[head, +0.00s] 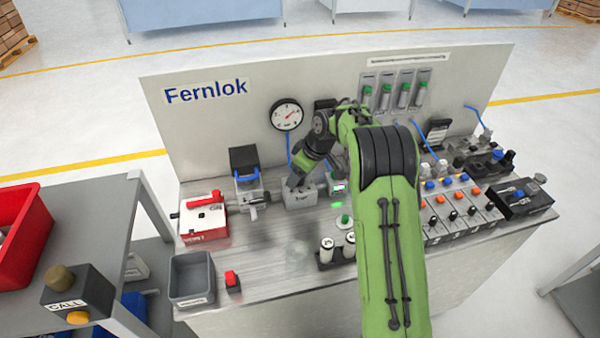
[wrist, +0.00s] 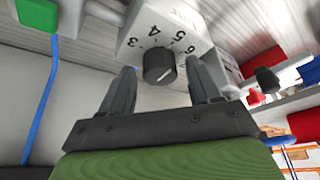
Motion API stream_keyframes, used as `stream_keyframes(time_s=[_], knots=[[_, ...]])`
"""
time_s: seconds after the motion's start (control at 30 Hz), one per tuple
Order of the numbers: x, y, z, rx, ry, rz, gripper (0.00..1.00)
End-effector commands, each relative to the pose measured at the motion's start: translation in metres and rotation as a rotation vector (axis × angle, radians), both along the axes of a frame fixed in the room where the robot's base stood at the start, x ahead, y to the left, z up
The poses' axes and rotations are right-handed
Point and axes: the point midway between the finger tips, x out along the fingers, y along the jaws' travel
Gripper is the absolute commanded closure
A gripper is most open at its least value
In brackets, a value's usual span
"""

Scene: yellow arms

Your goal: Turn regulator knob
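The regulator is a pale box (head: 301,198) on the bench below the round gauge. In the wrist view its face (wrist: 165,32) carries numbers, with 3, 4, 5 and 6 readable. The dark round regulator knob (wrist: 160,69) has a white mark near its right edge. My gripper (wrist: 162,78) is open, with one finger on each side of the knob and a visible gap to both. Whether the fingertips reach fully past the knob I cannot tell. In the head view my gripper (head: 297,182) is at the regulator, and the knob is hidden there.
A round gauge (head: 287,114) is on the back panel (head: 215,125). A red-and-white box (head: 204,216) and a dark clamp-like device (head: 246,168) stand left of the regulator. A grey bin (head: 191,278) and bottle holder (head: 330,259) are in front. Valve blocks (head: 459,204) fill the right.

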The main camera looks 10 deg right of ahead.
Motion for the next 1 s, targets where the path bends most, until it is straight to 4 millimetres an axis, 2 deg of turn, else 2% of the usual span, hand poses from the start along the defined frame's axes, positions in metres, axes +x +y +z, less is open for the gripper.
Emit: stream_keyframes(time_s=[0.27, 0.37, 0.47, 0.8, 0.9, 1.0], knots=[[0.000, 0.000, 0.000, 0.000, 0.000, 0.000, 0.35], [-0.002, -0.003, 0.010, 0.000, -0.002, -0.002, 0.35], [-0.008, -0.009, 0.031, 0.000, -0.003, -0.002, 0.35], [-0.034, -0.034, 0.120, 0.000, -0.003, -0.002, 0.35], [-0.040, -0.039, 0.136, 0.000, -0.002, -0.002, 0.35], [-0.043, -0.041, 0.144, 0.000, 0.000, 0.000, 0.35]])
